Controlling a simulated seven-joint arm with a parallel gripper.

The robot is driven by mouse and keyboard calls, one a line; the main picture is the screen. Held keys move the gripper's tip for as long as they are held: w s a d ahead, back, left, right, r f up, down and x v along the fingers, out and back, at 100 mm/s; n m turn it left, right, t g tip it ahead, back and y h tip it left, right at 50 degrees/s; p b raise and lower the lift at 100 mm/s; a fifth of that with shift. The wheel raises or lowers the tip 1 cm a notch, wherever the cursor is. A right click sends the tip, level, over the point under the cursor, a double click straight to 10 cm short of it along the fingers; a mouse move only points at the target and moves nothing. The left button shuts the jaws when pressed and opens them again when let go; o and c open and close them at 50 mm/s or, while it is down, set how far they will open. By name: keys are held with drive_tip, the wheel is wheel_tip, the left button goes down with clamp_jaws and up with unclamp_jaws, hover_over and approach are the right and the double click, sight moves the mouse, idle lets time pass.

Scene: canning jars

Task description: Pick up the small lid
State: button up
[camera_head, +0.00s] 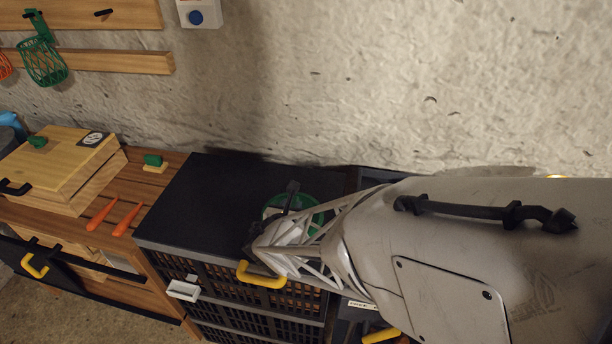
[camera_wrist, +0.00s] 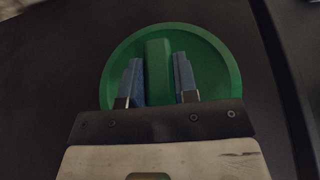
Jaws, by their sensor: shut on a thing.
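A round green lid (camera_wrist: 218,75) with a raised rim and a straight green bar handle (camera_wrist: 158,60) fills the middle of the wrist view. My gripper (camera_wrist: 158,66) has its two blue-padded fingers on either side of the bar and is shut on it. In the head view the lid (camera_head: 304,202) is over the black top of the dark cabinet, partly hidden by my wrist and arm. I cannot tell whether the lid rests on the surface or is just above it.
The black cabinet top (camera_head: 205,200) is clear left of the lid. Further left, a wooden counter holds a wooden box (camera_head: 60,165), two orange-handled items (camera_head: 101,214) and a small green-knobbed piece (camera_head: 153,161). A rough wall (camera_head: 400,80) stands behind. Yellow handles (camera_head: 262,276) stick out in front.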

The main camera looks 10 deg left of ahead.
drive_tip(key=shift+r, duration=0.15)
drive_tip(key=shift+r, duration=0.9)
drive_tip(key=shift+s+d+r, duration=0.1)
drive_tip(key=shift+s+r, duration=0.1)
drive_tip(key=shift+r, duration=0.6)
drive_tip(key=s+d, duration=0.3)
drive_tip(key=s, duration=0.1)
drive_tip(key=s+d+r, duration=0.1)
drive_tip(key=s+d, duration=0.1)
drive_tip(key=s, duration=0.2)
drive_tip(key=s+d, duration=0.3)
drive_tip(key=s, duration=0.2)
drive_tip(key=shift+d+r, duration=0.15)
drive_tip(key=shift+d, duration=0.2)
drive_tip(key=shift+a, duration=0.1)
